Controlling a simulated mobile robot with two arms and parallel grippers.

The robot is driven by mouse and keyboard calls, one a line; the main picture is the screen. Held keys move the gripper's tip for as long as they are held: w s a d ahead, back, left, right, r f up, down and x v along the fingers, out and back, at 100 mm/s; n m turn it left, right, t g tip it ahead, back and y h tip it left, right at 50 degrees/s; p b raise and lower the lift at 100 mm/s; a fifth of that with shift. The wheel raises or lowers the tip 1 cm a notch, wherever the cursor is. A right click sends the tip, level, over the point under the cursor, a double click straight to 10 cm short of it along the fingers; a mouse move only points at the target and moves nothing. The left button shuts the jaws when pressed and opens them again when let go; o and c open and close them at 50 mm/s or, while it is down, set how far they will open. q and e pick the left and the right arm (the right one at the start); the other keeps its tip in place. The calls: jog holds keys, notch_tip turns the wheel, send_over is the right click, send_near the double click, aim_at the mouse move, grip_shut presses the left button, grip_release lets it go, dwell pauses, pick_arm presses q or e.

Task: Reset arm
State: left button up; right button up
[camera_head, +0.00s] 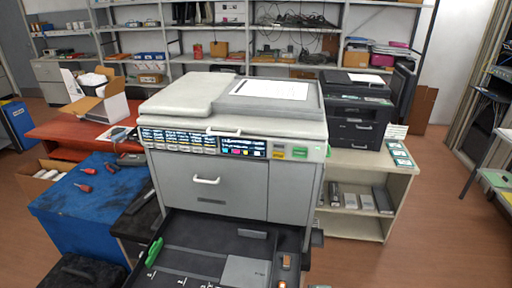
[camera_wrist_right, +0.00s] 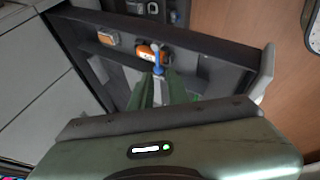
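In the head view a large grey copier (camera_head: 235,185) stands in the middle with its lower drawer (camera_head: 205,262) pulled open. A green handle (camera_head: 154,251) shows at the drawer's left, and a small orange-brown part (camera_head: 286,262) at its right. In the right wrist view my right gripper (camera_wrist_right: 160,84) points into a dark tray with an orange part (camera_wrist_right: 148,52) and a blue-tipped piece (camera_wrist_right: 158,70) near its fingertips. I cannot tell whether the fingers are apart, or touching the blue piece. Neither gripper can be made out in the head view.
A blue cabinet (camera_head: 85,210) with red-handled tools stands left of the copier. A smaller black printer (camera_head: 357,112) stands on a shelf unit (camera_head: 395,190) at the right. Storage shelves (camera_head: 240,60) line the back wall. Open floor lies at the right.

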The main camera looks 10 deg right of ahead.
jog(key=s+a+r+m, duration=0.6)
jog(key=s+a, duration=0.2)
jog(key=s+d+r+m+g+h, duration=0.1)
jog(key=s+d+m+g+h, duration=0.3)
jog(key=s+d+m, duration=0.75)
jog(key=s+f+n+b, duration=0.25)
jog(key=f+b, duration=0.45)
jog(key=f, duration=2.6)
jog(key=s+d+f+g+b, duration=0.2)
jog(key=s+f+b, duration=0.3)
jog(key=s+f, duration=1.2)
notch_tip(320, 180, down, 4)
jog(key=shift+s+d+r, duration=0.15)
jog(key=shift+s+d, duration=0.05)
jog(key=shift+d, duration=0.25)
